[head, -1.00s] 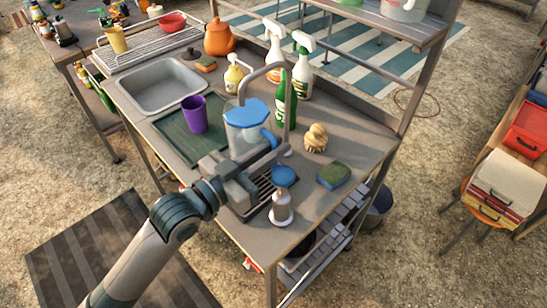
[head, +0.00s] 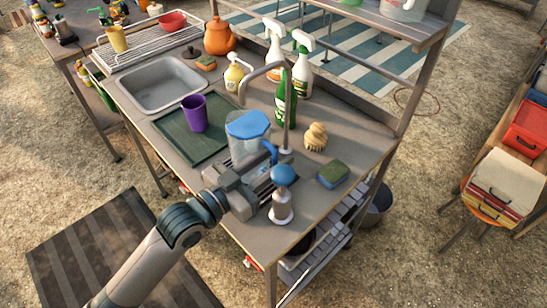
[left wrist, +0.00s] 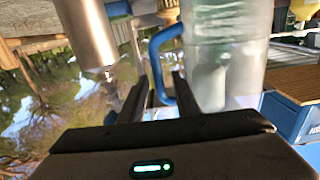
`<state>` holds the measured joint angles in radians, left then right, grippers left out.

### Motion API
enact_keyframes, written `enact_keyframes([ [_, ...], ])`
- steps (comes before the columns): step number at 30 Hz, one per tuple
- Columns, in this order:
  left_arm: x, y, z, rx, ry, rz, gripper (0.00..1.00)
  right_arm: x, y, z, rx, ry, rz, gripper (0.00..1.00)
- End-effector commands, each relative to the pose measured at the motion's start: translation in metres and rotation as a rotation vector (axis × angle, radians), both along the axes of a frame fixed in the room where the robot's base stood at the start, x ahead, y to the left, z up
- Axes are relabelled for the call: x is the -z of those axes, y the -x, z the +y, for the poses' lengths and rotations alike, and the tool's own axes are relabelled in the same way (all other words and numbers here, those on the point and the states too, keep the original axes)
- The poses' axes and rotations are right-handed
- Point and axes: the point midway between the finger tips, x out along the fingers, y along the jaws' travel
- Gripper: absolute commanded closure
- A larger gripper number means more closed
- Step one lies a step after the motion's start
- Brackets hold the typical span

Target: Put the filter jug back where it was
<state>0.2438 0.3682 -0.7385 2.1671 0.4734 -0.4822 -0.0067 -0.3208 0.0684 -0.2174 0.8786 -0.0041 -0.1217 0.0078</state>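The filter jug (head: 246,146) is clear, with a blue lid and a blue handle. The jug also shows large and blurred in the left wrist view (left wrist: 225,50). There, the fingers of my left gripper (left wrist: 161,85) stand on either side of the blue handle (left wrist: 155,62), with a gap at the right finger, so it looks open. My right gripper is out of view.
A sponge (head: 333,175), a brush (head: 315,137), the tap (head: 287,120) and a green bottle (head: 282,105) are to the right. A purple cup (head: 193,113) stands on the green tray (head: 178,136).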

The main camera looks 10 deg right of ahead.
Motion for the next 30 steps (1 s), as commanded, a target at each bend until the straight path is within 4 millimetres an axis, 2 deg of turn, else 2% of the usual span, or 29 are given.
enact_keyframes([
  [10, -0.004, 0.000, 0.000, 0.000, 0.001, -0.001, 0.71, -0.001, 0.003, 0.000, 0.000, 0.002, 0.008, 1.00],
  [17, -0.001, 0.014, 0.020, -0.001, -0.001, 0.000, 0.71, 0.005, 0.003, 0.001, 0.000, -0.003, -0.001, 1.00],
  [30, -0.001, 0.058, 0.080, 0.000, -0.002, 0.000, 0.71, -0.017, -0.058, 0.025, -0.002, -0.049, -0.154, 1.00],
])
